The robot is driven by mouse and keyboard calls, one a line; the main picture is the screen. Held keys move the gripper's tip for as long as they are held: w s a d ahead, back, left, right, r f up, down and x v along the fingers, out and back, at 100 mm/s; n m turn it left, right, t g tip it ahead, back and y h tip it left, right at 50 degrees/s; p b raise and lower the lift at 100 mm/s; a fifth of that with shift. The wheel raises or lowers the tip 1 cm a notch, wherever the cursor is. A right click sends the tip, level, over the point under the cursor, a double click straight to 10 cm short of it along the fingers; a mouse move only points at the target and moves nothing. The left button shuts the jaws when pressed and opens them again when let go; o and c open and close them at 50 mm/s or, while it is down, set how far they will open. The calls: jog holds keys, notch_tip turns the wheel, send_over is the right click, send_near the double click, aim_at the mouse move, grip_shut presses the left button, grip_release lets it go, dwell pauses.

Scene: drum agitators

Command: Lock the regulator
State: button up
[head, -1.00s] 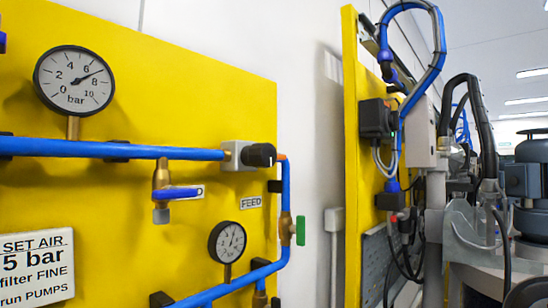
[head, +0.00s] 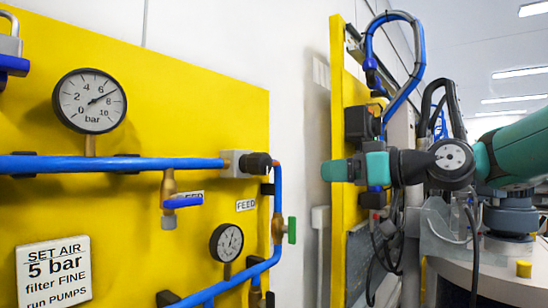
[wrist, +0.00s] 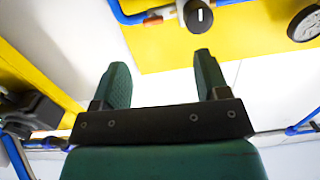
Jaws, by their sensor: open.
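The regulator is a grey block (head: 236,163) with a black knob (head: 258,163) at the right end of the upper blue pipe on the yellow panel. In the wrist view the knob (wrist: 198,16) shows nearly face on at the top, with a white mark. My gripper (head: 328,170) is to the right of the knob in the head view, apart from it. In the wrist view my gripper (wrist: 162,63) is open, its two dark green fingers empty and pointing up the picture, below the knob. The knob's locking position cannot be told.
A large gauge (head: 90,101) reads between 6 and 8. A smaller gauge (head: 226,243) sits below the regulator. A blue valve handle (head: 183,201) and a green handle (head: 292,230) stick out nearby. A sign (head: 54,272) says 5 bar. A second yellow panel (head: 338,250) stands behind my gripper.

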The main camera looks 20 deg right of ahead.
aim_at(275, 162)
jog(key=shift+t, duration=0.4)
jog(key=p+x, duration=0.3)
jog(key=x, duration=0.2)
jog(key=r+p+x, duration=0.1)
jog(key=p+x, duration=0.1)
jog(key=x, duration=0.4)
jog(key=d+r+p+x, duration=0.1)
jog(key=p+x, duration=0.2)
jog(key=x, duration=0.2)
jog(key=shift+w+a+p, duration=0.1)
jog(key=shift+w+p, duration=0.2)
jog(key=shift+w, duration=0.35)
jog(key=c, duration=0.9)
